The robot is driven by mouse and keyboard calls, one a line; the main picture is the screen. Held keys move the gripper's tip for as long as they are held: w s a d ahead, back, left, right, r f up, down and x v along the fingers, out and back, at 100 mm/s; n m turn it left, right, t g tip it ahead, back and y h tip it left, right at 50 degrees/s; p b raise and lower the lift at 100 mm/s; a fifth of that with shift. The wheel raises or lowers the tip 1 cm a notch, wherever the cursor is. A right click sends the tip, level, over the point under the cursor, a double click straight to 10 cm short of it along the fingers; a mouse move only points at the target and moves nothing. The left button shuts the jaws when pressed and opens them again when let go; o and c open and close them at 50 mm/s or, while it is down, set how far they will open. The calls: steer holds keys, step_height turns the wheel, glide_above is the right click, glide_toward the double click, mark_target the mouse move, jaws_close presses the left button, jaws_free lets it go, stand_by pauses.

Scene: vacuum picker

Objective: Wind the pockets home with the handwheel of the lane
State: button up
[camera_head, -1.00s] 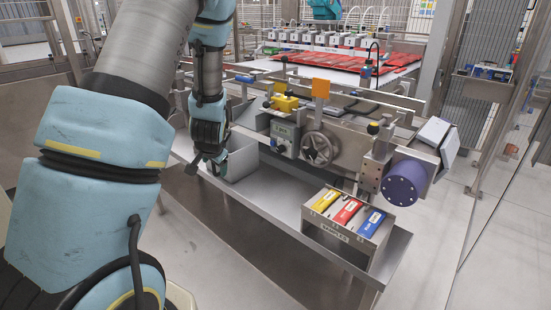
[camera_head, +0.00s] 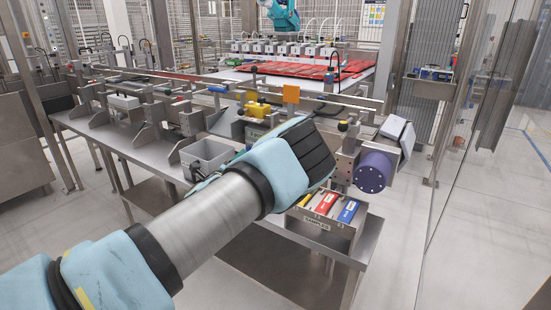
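The handwheel is hidden behind my arm's wrist and forearm, which cross the front of the machine. The lane's metal side (camera_head: 345,117) shows only in part above and right of my wrist, with a purple round drum (camera_head: 374,171) at its right end. My wrist, with a dark ribbed panel, is in front of the lane between the yellow block (camera_head: 258,109) and the drum. My gripper's fingers are out of sight behind it, so I cannot tell whether they touch the wheel. The pockets cannot be made out clearly.
A sample rack (camera_head: 318,226) with yellow, red and blue packets stands below the lane. A grey bin (camera_head: 203,157) sits left of my wrist on the steel bench (camera_head: 120,146). An orange plate (camera_head: 291,94) stands above the lane. Clear floor lies at the right.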

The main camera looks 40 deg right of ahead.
steer(key=s+d+m+g+h, duration=0.3)
steer(key=s+d+m+g, duration=0.25)
steer(key=s, duration=0.35)
steer(key=shift+m+t, duration=0.35)
steer(key=shift+m, duration=0.1)
steer(key=x, duration=0.3)
steer(key=p+x, duration=0.1)
steer(key=x, duration=0.3)
steer(key=f+p+x, duration=0.1)
steer(key=x, duration=0.3)
steer(key=shift+s+d, duration=0.1)
steer(key=shift+d, duration=0.15)
jaws_close()
